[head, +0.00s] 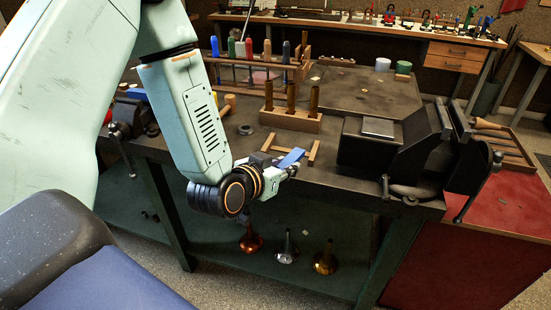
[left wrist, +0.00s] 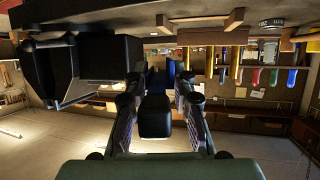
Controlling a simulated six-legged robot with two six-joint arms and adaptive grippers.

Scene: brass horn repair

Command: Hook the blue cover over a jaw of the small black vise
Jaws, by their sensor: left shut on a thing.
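My left gripper (head: 282,172) is shut on the blue cover (head: 291,157), just in front of the bench's front edge. In the left wrist view the fingers (left wrist: 158,112) are on either side of a dark piece, with blue (left wrist: 171,72) showing beyond it; the cover's full shape is hidden. The small black vise (head: 134,116) is at the left end of the bench, partly hidden behind my left arm and well apart from the gripper. Another blue piece (head: 137,93) shows at its top. My right gripper is in neither view.
A large black vise (head: 400,150) stands on the bench at right; it also shows in the left wrist view (left wrist: 75,65). A wooden block with upright pegs (head: 290,121) and a low wooden stand (head: 312,153) are behind the gripper. Brass bells (head: 325,260) stand on the lower shelf.

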